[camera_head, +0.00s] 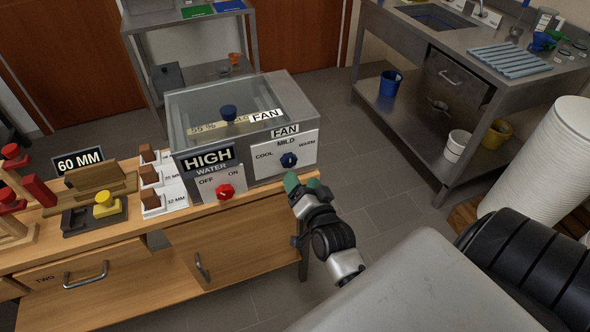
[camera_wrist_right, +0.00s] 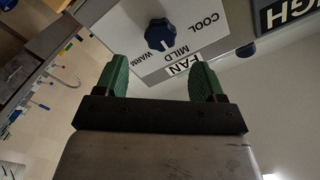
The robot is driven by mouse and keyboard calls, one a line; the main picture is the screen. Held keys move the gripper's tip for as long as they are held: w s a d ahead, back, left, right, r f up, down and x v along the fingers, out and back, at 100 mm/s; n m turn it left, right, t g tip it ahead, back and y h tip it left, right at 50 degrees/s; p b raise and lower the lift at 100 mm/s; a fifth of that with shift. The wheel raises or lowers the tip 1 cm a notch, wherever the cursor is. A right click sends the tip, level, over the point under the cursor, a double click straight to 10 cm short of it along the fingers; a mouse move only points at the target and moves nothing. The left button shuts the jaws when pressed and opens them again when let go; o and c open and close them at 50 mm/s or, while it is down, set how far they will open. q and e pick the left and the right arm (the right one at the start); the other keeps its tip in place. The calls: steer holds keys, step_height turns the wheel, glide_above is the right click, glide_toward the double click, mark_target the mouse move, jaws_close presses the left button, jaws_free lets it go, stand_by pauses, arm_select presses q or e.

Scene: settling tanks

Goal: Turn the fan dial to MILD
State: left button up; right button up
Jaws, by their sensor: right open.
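The blue fan dial (camera_head: 289,160) is on a white plate marked COOL, MILD and WARM, on the front of the grey glass-topped tank. In the right wrist view, the dial (camera_wrist_right: 159,35) appears upside down, ahead of my fingers. A small white mark shows on its side toward the MILD and WARM words; its exact setting is hard to tell. My right gripper (camera_head: 302,183) is open and empty, its green fingertips just below and in front of the plate. In the wrist view, the gripper (camera_wrist_right: 161,75) straddles the dial's line without touching it. My left gripper is out of view.
A red water dial (camera_head: 225,191) marked OFF and ON sits left of the fan plate, under the HIGH sign (camera_head: 208,159). The wooden bench (camera_head: 235,235) carries blocks and a yellow knob (camera_head: 106,203). Floor is clear right of the bench.

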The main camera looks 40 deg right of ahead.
steer(key=shift+v, duration=1.6)
steer(key=s+a+f+n+g+y, duration=0.1)
steer(key=s+a+f+n+g, duration=0.15)
steer(key=f, duration=0.75)
steer(key=s+a+f+n+g+y, duration=0.2)
steer(key=s+a+f+g, duration=0.1)
steer(key=f, duration=0.7)
steer(key=s+a+f+n+g+y, duration=0.1)
steer(key=s+a+f+n+g, duration=0.15)
steer(key=f, duration=0.75)
steer(key=s+f+n+g, duration=0.2)
steer(key=s+f, duration=0.3)
steer(key=s, duration=0.4)
steer(key=s+d+f+n+g, duration=0.1)
steer(key=s+f+n+g, duration=0.1)
steer(key=s+f, duration=0.4)
steer(key=s+f+n+g, duration=0.1)
steer(key=s+f+g, duration=0.3)
steer(key=s, duration=0.7)
steer(key=shift+s+d+f+n+g, duration=0.15)
steer(key=shift+s+f+n+g, duration=0.2)
steer(key=shift+f, duration=0.35)
steer(key=shift+o, duration=0.4)
